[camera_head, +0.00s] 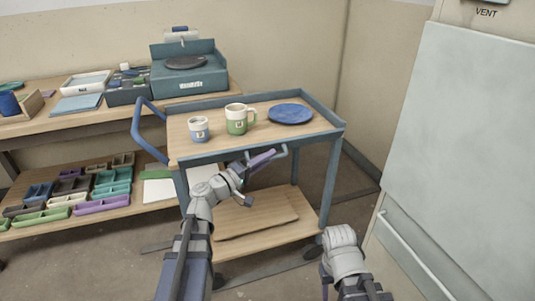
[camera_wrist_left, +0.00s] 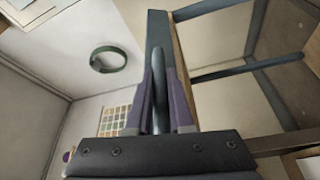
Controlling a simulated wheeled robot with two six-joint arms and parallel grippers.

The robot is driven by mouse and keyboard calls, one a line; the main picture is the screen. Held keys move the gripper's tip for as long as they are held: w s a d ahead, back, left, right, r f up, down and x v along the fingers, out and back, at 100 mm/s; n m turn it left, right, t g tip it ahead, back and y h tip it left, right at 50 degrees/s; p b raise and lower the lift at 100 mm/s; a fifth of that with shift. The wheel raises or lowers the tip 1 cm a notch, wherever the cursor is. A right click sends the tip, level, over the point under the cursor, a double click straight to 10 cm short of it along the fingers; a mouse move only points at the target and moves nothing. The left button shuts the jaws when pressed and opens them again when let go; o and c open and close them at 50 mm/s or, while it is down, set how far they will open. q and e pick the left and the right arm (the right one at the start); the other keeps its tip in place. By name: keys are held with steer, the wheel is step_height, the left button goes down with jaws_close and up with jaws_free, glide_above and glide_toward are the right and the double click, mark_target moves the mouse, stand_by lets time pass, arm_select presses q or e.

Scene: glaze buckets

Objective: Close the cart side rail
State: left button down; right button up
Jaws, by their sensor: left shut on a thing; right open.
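The cart (camera_head: 333,190) has a blue-grey frame and a wooden top, with a raised rim at the back and right. The side rail (camera_head: 225,152) runs along its near side, with a bar handle (camera_head: 281,153) at its front. My left gripper (camera_head: 262,161) is at this handle, its purple fingers partly hidding it. In the left wrist view the fingers (camera_wrist_left: 160,98) are shut around the dark bar (camera_wrist_left: 158,72). My right gripper (camera_head: 325,278) is low at the right front of the cart, apart from it; its fingers barely show.
On the cart top stand a small blue-white cup (camera_head: 199,129), a green-white mug (camera_head: 236,121) and a blue plate (camera_head: 290,114). A wooden board lies on the lower shelf (camera_head: 258,215). A workbench (camera_head: 60,125) stands at left; a large pale cabinet (camera_head: 463,120) at right.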

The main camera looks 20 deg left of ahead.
arm_select(q)
steer(key=n+p, duration=0.1)
steer(key=r+n+p, duration=0.1)
steer(key=n+y+p, duration=0.1)
steer(key=shift+w+a+r+g, duration=0.2)
steer(key=shift+w+a+g, duration=0.05)
steer(key=shift+w+g, duration=0.15)
steer(key=shift+w+a+r+n+g+p, duration=0.1)
steer(key=shift+w+a+n+g+p, duration=0.1)
steer(key=shift+n+g+p, duration=0.5)
steer(key=shift+n, duration=0.3)
steer(key=c, duration=0.8)
jaws_free()
steer(key=f+v, duration=0.1)
steer(key=v, duration=0.6)
steer(key=shift+s+r+p, duration=0.35)
steer(key=shift+r+p, duration=0.05)
steer(key=shift+p, duration=0.05)
steer(key=shift+a, duration=0.15)
